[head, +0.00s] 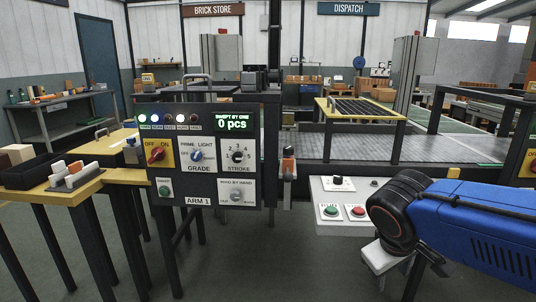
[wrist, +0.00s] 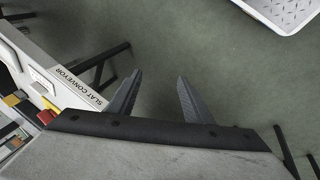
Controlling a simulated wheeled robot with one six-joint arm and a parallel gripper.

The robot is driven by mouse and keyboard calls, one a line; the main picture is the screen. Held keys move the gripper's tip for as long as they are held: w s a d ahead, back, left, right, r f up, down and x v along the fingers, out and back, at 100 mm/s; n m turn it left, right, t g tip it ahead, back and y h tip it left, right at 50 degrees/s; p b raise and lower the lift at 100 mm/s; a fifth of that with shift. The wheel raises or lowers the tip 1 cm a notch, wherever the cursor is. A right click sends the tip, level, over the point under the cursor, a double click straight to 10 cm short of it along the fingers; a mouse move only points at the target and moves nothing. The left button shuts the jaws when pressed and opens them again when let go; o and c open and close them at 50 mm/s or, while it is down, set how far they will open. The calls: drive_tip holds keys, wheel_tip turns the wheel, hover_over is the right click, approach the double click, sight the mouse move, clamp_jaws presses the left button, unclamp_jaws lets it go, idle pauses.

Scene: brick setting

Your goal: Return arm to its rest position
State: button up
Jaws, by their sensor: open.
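My arm shows as a blue link with a black joint at the right of the head view; the gripper's fingers are not clear there. In the wrist view my gripper (wrist: 156,98) has two dark grey fingers standing apart with nothing between them. Green floor (wrist: 165,60) shows beyond the fingers. The fingers touch nothing that I can see.
A control panel (head: 207,157) labelled ARM 1 stands left of centre, its screen reading 0 pcs. A small button box (head: 345,190) with green and red buttons is beside my arm. A slat conveyor (wrist: 62,72) edge is at left in the wrist view. Open floor (head: 270,265) lies in front.

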drive_tip(key=s+d+f+m+t+y, duration=0.1)
drive_tip(key=s+f+m+y, duration=0.1)
drive_tip(key=s, duration=0.5)
drive_tip(key=shift+s+d+f+m+y, duration=0.2)
drive_tip(key=shift+d+f+m+y, duration=0.15)
drive_tip(key=shift+m+y, duration=0.45)
